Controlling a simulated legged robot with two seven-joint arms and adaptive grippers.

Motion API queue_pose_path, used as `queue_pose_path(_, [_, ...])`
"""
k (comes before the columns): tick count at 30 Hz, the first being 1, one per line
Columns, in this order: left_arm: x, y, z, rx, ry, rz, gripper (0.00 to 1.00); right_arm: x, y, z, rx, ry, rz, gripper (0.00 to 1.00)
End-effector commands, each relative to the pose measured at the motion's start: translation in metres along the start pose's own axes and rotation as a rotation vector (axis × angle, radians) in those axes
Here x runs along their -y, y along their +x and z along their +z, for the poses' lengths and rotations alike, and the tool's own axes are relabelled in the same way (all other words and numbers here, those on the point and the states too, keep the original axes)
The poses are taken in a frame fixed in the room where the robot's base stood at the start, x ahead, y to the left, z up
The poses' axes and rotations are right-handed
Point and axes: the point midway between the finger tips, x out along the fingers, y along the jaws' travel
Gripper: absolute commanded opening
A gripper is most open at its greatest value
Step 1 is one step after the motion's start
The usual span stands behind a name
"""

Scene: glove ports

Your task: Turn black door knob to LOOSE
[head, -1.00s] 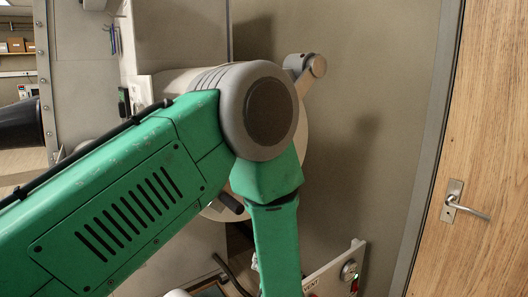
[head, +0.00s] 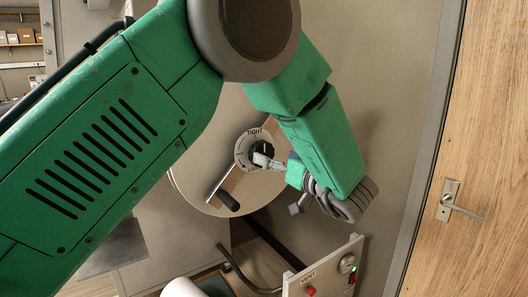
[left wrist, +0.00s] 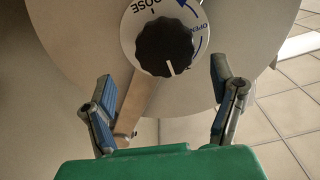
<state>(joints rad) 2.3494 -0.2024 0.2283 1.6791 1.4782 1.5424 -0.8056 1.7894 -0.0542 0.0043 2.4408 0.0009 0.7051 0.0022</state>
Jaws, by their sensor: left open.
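The black door knob (left wrist: 167,47) sits at the centre of a white dial plate (left wrist: 131,27) on a round door (left wrist: 75,35). In the left wrist view, LOOSE shows at the plate's upper left and a blue arrow at its right. The knob's white mark points down in that picture, away from LOOSE. In the head view TIGHT shows on the dial plate (head: 258,133). My left gripper (left wrist: 162,71) is open, with one finger to each side below the knob, and appears not to touch it. In the head view the gripper (head: 274,163) partly covers the knob. My right gripper is not in view.
A lever with a dark grip (head: 228,200) extends from the dial's lower left. A panel marked VENT (head: 308,277) with a gauge and red button stands below. A wooden door (head: 490,130) with a metal handle is at right. The grey wall between is clear.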

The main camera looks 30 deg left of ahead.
Motion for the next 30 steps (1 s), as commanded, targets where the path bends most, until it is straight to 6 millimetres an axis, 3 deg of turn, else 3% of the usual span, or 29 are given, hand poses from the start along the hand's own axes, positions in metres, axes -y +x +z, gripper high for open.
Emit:
queue_pose_path(3, [0.004, 0.03, 0.003, 0.009, -0.001, -0.002, 0.79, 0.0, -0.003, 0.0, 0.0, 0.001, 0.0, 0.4])
queue_pose_path(9, [0.008, 0.06, 0.009, 0.019, -0.005, -0.002, 0.79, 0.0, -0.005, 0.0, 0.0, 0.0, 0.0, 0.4])
queue_pose_path(19, [0.003, 0.053, 0.004, 0.008, 0.0, -0.003, 0.79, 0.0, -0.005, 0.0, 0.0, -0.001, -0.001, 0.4])
queue_pose_path(20, [0.003, 0.052, 0.004, 0.007, 0.0, -0.003, 0.74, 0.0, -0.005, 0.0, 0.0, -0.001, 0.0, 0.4])
queue_pose_path(24, [0.002, 0.05, 0.003, 0.006, 0.0, -0.001, 0.28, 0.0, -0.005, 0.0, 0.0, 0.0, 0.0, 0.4])
queue_pose_path(30, [0.003, 0.051, 0.004, 0.008, -0.004, 0.004, 0.28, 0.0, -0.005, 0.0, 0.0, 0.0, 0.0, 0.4])
